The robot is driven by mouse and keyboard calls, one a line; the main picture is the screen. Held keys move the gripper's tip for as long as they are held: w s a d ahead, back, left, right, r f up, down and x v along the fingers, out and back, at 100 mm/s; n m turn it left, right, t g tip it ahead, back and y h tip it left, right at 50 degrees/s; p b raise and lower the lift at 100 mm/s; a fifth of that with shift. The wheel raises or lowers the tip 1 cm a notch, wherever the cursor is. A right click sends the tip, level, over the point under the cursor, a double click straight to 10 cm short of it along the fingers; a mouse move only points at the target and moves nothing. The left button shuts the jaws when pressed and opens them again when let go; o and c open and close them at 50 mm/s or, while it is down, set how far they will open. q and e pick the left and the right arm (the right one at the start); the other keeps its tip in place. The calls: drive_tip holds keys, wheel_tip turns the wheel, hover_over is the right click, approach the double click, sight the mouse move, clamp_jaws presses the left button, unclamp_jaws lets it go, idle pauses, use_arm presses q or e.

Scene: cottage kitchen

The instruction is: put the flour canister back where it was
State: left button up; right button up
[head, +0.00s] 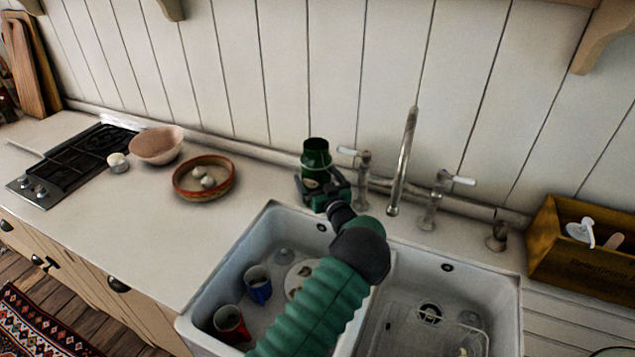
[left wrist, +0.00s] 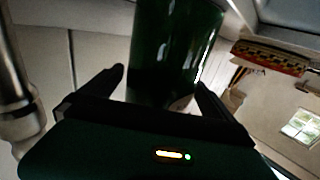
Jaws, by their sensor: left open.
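The dark green canister (head: 316,155) stands upright at the back of the counter, behind the sink and left of the tap. Its lower part is mostly hidden by my left gripper (head: 324,188), and I cannot see its contents. My left gripper is open, with its fingers on either side of the canister. In the left wrist view the canister (left wrist: 175,45) is glossy and fills the space beyond the open fingers (left wrist: 162,85). I cannot tell if either finger touches it. My right gripper is not in view.
Taps (head: 404,165) rise right of the canister. A terracotta dish (head: 204,192), pink bowl (head: 156,145) and hob (head: 70,165) are left; a wooden box (head: 560,250) is right.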

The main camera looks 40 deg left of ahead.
use_arm(q)
drive_tip(key=x, duration=0.3)
drive_tip(key=shift+w+a+f+b, duration=0.15)
drive_tip(key=shift+w+a+b, duration=0.1)
drive_tip(key=shift+b, duration=0.15)
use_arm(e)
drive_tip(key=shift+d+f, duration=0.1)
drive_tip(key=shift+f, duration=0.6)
use_arm(q)
drive_tip(key=shift+a+f, duration=0.1)
drive_tip(key=shift+a, duration=0.25)
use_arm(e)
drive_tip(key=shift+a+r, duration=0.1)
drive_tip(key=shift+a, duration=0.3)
use_arm(q)
drive_tip(key=shift+s, duration=0.1)
drive_tip(key=c, duration=0.5)
drive_tip(key=shift+d, duration=0.25)
drive_tip(key=c, duration=0.7)
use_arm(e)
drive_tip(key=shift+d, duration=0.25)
use_arm(q)
drive_tip(key=c, duration=0.7)
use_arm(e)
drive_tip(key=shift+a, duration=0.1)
use_arm(q)
drive_tip(key=shift+a+r, duration=0.15)
drive_tip(key=shift+r, duration=0.05)
drive_tip(key=shift+c, duration=0.4)
